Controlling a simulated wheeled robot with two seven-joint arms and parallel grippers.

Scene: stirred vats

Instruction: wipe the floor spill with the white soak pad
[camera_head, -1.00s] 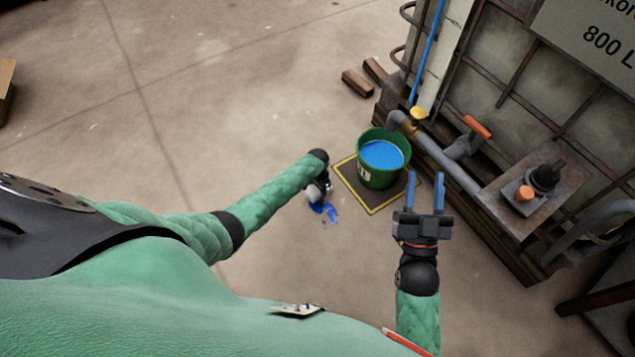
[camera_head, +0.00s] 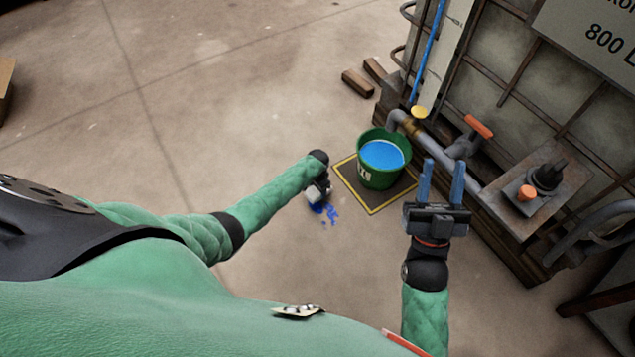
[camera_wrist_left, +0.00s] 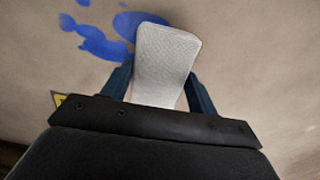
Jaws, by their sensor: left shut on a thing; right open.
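The blue spill (camera_head: 329,214) lies in patches on the floor, left of the green bucket. In the left wrist view the spill (camera_wrist_left: 97,38) shows at the upper left, beside and partly behind the white soak pad (camera_wrist_left: 165,62). My left gripper (camera_wrist_left: 160,88) is shut on the pad, one blue finger on each side of it. I cannot tell whether the pad touches the floor. My right gripper (camera_head: 441,181) is open and empty, right of the bucket.
A caged tank (camera_head: 535,80) fills the right side. Wooden blocks (camera_head: 357,83) lie behind.

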